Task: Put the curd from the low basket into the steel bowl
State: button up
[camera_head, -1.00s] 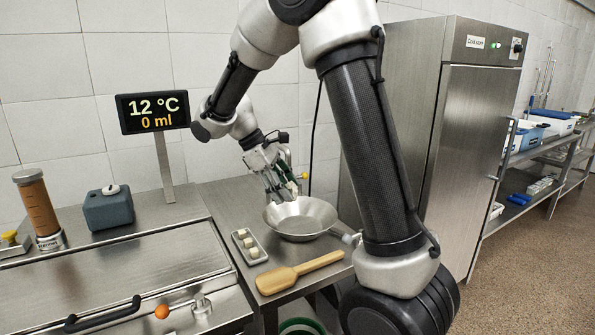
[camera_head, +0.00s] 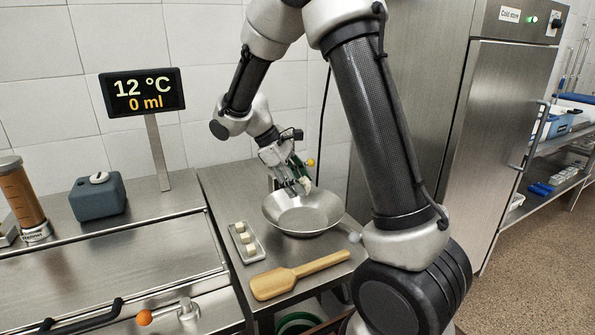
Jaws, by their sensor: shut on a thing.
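The steel bowl (camera_head: 303,220) stands on the steel table, wide and shallow, and its visible inside looks empty. My gripper (camera_head: 298,186) points down over the far part of the bowl, its fingertips near the far rim. It is shut on a small pale piece, seemingly the curd (camera_head: 305,184), mostly covered by the fingers. I cannot tell whether it touches the bowl. A small shallow tray (camera_head: 257,257) with white cubes lies left of the bowl. I cannot make out a low perforated basket for certain.
A wooden paddle (camera_head: 300,276) lies in front of the bowl. A steel vat lid with a black handle (camera_head: 75,318) is at left, a display (camera_head: 142,92) reading 12 °C and 0 ml behind. A tall steel cabinet (camera_head: 500,130) stands at right.

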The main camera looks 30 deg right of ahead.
send_over(297, 220)
jog(key=shift+s+f, duration=0.1)
jog(key=shift+f, duration=2.7)
jog(key=o, duration=1.1)
jog(key=shift+r, duration=3.55)
